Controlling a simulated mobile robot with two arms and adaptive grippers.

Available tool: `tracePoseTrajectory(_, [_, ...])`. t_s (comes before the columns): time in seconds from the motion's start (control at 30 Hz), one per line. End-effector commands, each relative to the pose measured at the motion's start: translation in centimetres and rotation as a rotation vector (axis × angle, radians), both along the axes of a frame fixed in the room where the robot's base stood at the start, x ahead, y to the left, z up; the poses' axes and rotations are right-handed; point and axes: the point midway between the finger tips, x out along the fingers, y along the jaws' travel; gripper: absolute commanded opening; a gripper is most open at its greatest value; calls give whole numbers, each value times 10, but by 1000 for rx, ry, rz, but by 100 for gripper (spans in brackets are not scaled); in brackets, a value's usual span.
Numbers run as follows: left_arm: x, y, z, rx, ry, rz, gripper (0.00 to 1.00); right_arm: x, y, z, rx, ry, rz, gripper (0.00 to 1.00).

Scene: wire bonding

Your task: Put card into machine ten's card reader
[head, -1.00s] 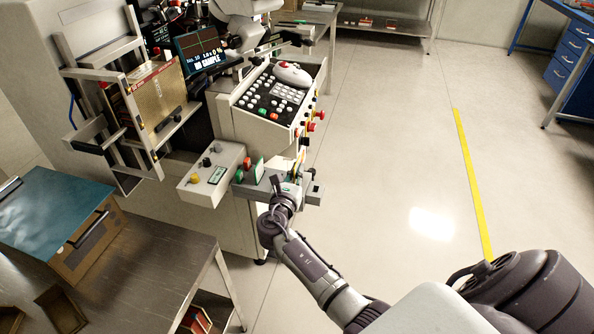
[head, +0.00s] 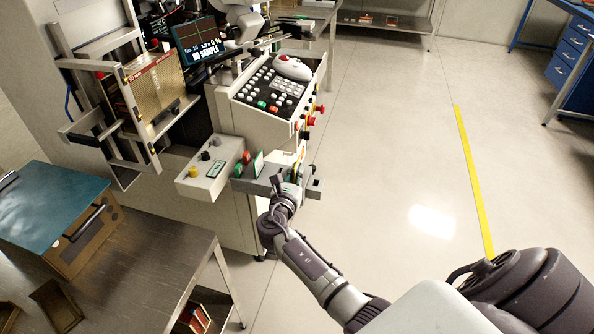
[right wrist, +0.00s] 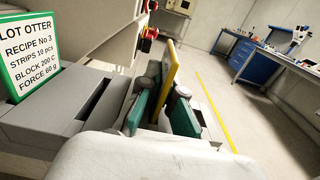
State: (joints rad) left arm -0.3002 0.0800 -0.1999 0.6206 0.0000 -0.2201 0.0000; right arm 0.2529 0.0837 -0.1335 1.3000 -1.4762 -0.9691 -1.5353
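A yellow card (right wrist: 170,78) stands upright between the green-padded fingers of my right gripper (right wrist: 162,115) in the right wrist view. The pads are apart, with a gap beside the card. In the head view my right gripper (head: 291,188) is at the right part of a grey slotted fixture (head: 266,184) on the machine's front; the fixture also shows in the right wrist view (right wrist: 50,118). A white card with a green border, reading LOT OTTER (right wrist: 38,52), stands in it to the left. The yellow card's lower end is hidden. My left gripper is out of view.
A control box (head: 210,172) with knobs adjoins the fixture. Above are a keypad panel (head: 270,92) with red side buttons and a screen (head: 197,42) reading NO SAMPLE. A metal table (head: 150,262) with a blue-topped box stands at left. The floor at right is clear.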

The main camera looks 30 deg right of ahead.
Motion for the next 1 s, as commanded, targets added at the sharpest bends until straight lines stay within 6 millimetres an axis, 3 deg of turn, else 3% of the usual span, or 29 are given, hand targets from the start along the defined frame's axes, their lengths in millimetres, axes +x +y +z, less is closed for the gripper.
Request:
tracePoseTrajectory(0.4, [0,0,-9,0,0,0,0,0,0,-12,-1,1,0,0])
tracePoseTrajectory(0.6, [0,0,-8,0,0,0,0,-1,0,-12,1,3,0,35])
tracePoseTrajectory(1.0, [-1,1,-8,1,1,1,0,-8,7,-15,4,7,-2,35])
